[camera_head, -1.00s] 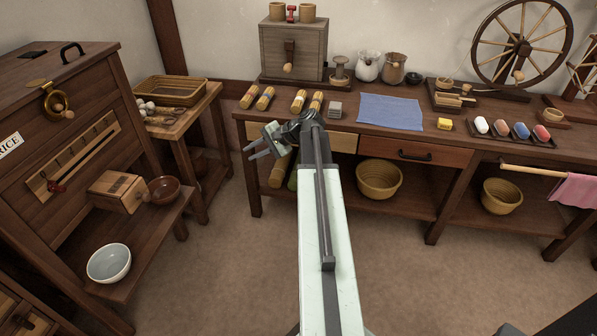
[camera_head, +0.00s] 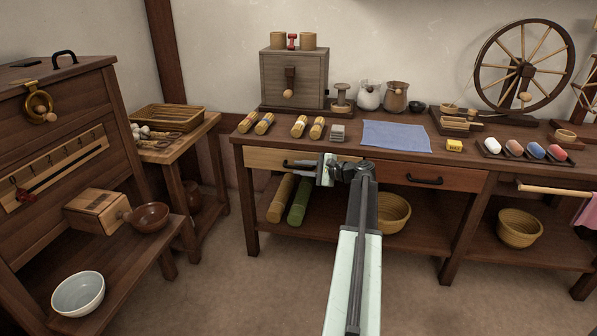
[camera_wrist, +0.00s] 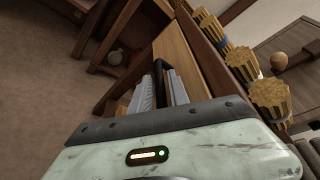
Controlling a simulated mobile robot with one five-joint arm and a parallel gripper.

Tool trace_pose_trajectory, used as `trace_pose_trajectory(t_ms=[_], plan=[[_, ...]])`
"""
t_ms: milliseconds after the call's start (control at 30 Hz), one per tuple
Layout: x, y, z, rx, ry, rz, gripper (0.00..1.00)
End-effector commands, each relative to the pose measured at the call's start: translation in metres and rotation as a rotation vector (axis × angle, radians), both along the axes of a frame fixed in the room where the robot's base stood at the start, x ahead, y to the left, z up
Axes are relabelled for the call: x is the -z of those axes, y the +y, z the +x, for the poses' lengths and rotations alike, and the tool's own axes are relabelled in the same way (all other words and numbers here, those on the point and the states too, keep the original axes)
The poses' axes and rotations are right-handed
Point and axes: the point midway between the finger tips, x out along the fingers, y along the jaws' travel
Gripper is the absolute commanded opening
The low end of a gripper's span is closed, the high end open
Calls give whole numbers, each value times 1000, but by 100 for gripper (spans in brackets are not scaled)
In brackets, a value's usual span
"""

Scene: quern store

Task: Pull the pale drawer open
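The pale drawer (camera_head: 262,158) is at the left end of the long bench, under its top. Its front looks flush with the bench in the head view. It has a dark bar handle (camera_head: 290,163), partly hidden by my gripper (camera_head: 304,167). In the wrist view, the dark handle (camera_wrist: 159,72) lies between the two grey fingers of my gripper (camera_wrist: 163,88). The fingers sit close on either side of it and look shut on it. The pale drawer front (camera_wrist: 172,48) is just beyond the fingertips.
A reddish drawer (camera_head: 455,178) with its own handle is to the right. Striped bundles (camera_head: 299,126) and a blue cloth (camera_head: 395,136) lie on the bench top. Green and tan rolls (camera_head: 299,203) and a basket (camera_head: 393,212) are on the lower shelf. The floor in front is clear.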

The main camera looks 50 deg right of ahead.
Motion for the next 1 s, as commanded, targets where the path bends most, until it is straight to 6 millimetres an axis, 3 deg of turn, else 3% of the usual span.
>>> trace_pose_trajectory(t_ms=[133,367,400,467,500,1000], plan=[[4,3,13,-1,1,0,22],[3,3,14,1,0,-1,22],[3,3,14,1,0,-1,19],[3,3,14,1,0,-1,2],[3,3,14,1,0,-1,0],[3,3,13,1,0,-1,0]])
